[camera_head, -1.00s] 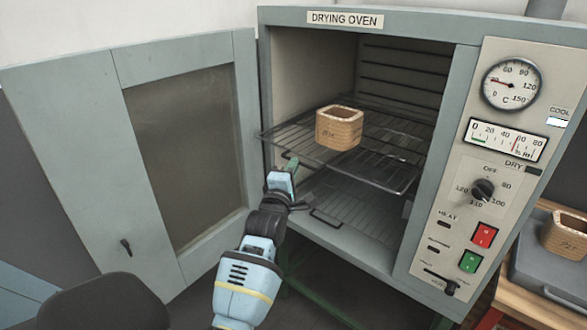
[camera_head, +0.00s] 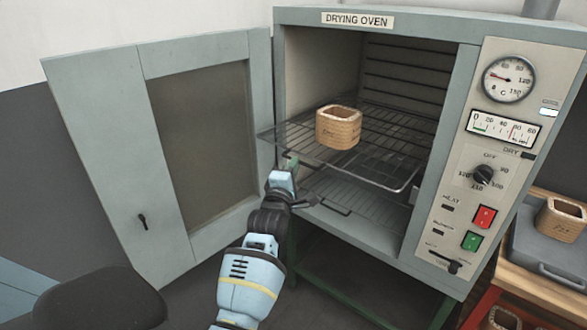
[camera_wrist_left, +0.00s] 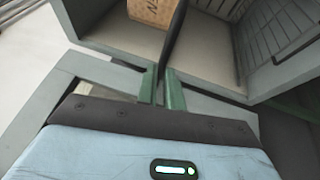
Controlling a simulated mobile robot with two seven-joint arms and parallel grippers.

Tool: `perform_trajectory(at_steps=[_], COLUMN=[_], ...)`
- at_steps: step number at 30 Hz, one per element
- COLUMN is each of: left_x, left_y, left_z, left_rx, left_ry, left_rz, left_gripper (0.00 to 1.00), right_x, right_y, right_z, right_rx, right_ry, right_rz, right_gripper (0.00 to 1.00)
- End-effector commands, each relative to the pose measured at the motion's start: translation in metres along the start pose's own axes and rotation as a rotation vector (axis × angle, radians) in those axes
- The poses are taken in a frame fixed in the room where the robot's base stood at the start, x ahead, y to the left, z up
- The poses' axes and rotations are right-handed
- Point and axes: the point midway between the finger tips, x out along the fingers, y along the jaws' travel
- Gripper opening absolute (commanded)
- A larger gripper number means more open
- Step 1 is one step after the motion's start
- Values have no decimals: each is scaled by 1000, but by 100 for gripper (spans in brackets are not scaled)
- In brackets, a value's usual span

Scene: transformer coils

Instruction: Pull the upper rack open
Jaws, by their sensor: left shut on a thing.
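The upper rack (camera_head: 375,173) is a wire shelf that sticks out of the front of the drying oven (camera_head: 361,15). A square wooden-looking coil (camera_head: 338,129) stands on it. My left gripper (camera_head: 291,163) is at the rack's front edge, left of its middle, and is shut on it. In the left wrist view, the green fingers (camera_wrist_left: 161,88) close about a dark bar of the rack (camera_wrist_left: 174,38), with part of the coil (camera_wrist_left: 151,12) beyond. The exact contact is small in the head view. My right gripper is not in view.
The oven door (camera_head: 100,160) stands open at left. A lower rack (camera_head: 345,196) lies inside below the upper one. The control panel (camera_head: 490,150) is at right. Beyond it, another coil (camera_head: 562,220) stands on a grey case (camera_head: 540,255) on a wooden bench.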

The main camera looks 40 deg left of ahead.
Motion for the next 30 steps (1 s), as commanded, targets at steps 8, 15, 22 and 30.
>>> perform_trajectory(at_steps=[8, 15, 22, 30], left_x=[3, 2, 0, -28], left_y=[15, 10, 7, 6], left_z=[-6, -4, -2, -2], left_rx=[2, 0, 0, -1], left_ry=[11, 7, 4, 5], left_rz=[33, 23, 16, 16], left_gripper=[26, 30, 30, 30], right_x=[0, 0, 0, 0], right_y=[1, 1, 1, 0], right_z=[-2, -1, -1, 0], right_rx=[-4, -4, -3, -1], right_ry=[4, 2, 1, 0], right_rz=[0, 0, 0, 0], right_gripper=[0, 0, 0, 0])
